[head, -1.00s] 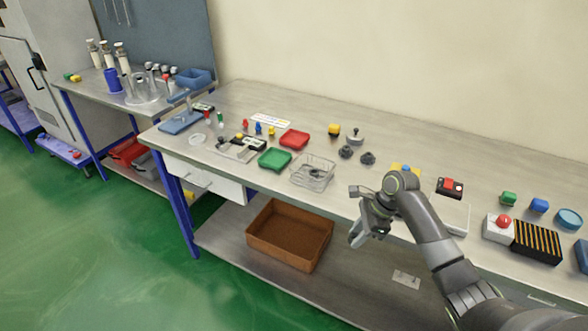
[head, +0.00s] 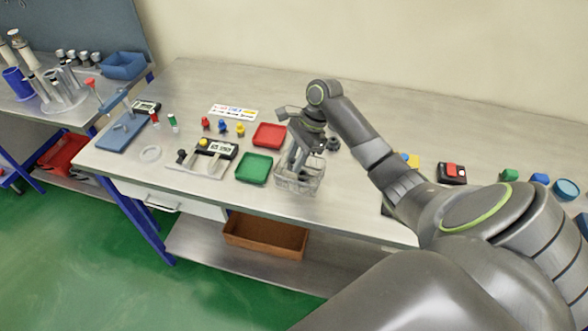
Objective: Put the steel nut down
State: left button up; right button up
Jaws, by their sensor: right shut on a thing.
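My right gripper (head: 291,164) reaches over the wire basket (head: 301,187) from above, its fingers pointing down at the basket's left back part. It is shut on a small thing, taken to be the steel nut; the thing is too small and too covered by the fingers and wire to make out. I cannot tell whether it touches the basket's floor. My left gripper is not in view.
A green tray (head: 254,169) stands just left of the basket and a red tray (head: 269,135) behind it. Dark round knobs (head: 333,144) sit right of my gripper. A brown crate (head: 265,236) is on the lower shelf. The back of the bench is clear.

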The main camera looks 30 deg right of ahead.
aim_at(296, 175)
jog(key=shift+s+f, duration=0.2)
jog(key=shift+f, duration=0.7)
notch_tip(296, 175, down, 4)
jog(key=shift+s+a+r, duration=0.1)
jog(key=shift+s, duration=0.05)
grip_shut()
jog(key=shift+f, duration=0.25)
jog(key=o, duration=0.7)
grip_release()
jog(key=shift+w+f, duration=0.1)
jog(key=shift+w, duration=0.3)
jog(key=shift+r, duration=0.35)
pick_arm(q)
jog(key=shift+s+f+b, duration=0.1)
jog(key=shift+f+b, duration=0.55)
jog(key=shift+b, duration=0.1)
pick_arm(e)
jog(key=v, duration=1.2)
jog(key=shift+f, duration=0.1)
